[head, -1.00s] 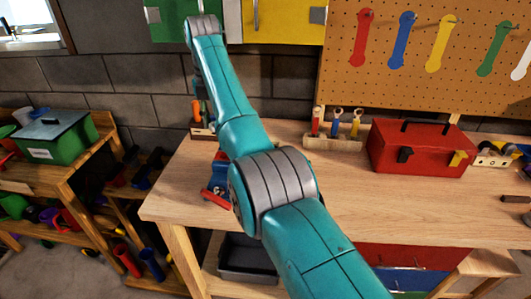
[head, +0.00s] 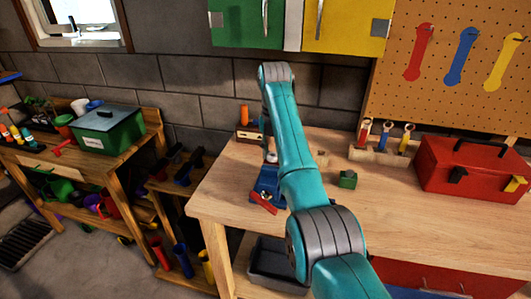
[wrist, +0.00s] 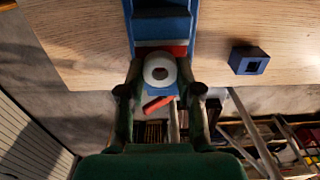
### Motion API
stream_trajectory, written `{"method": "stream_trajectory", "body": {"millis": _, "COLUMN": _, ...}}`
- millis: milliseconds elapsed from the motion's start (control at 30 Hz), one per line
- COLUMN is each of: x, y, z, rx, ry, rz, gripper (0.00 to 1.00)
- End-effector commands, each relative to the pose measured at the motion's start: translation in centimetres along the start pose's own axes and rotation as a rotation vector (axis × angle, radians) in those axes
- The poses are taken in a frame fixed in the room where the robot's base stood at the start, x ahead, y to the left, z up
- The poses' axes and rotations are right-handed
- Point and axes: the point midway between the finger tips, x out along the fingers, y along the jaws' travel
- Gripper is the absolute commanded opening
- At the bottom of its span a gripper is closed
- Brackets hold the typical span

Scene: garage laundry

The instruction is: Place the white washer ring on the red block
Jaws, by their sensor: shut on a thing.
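In the wrist view the white washer ring (wrist: 160,71) sits between the two fingertips of my gripper (wrist: 160,75), which is shut on it. Its round face and dark hole point toward the camera. A red piece (wrist: 179,51), probably the red block, shows just beyond the ring between blue parts of the vise (wrist: 161,22); the ring partly covers it. I cannot tell whether ring and red piece touch. In the head view the blue vise (head: 267,181) stands at the bench's left end, and a small white spot above it may be the ring. My arm largely hides my gripper there.
A tilted red bar (head: 263,203) is on the vise's front. A tool rack (head: 382,152) and red toolbox (head: 473,170) stand farther right.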

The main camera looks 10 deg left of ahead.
Motion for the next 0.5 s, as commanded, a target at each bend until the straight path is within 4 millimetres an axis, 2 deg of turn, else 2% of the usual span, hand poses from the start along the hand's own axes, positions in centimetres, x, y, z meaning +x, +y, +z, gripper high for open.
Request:
{"method": "stream_trajectory", "body": {"millis": 400, "x": 0.72, "y": -0.41, "z": 0.12, "rx": 0.0, "ry": -0.001, "rz": 0.0, "gripper": 0.18}}
{"method": "stream_trajectory", "body": {"millis": 433, "x": 0.75, "y": -0.4, "z": 0.12, "rx": 0.0, "ry": -0.001, "rz": 0.0, "gripper": 0.37}}
{"method": "stream_trajectory", "body": {"millis": 500, "x": 0.71, "y": -0.4, "z": 0.13, "rx": 0.0, "ry": -0.001, "rz": 0.0, "gripper": 0.54}}
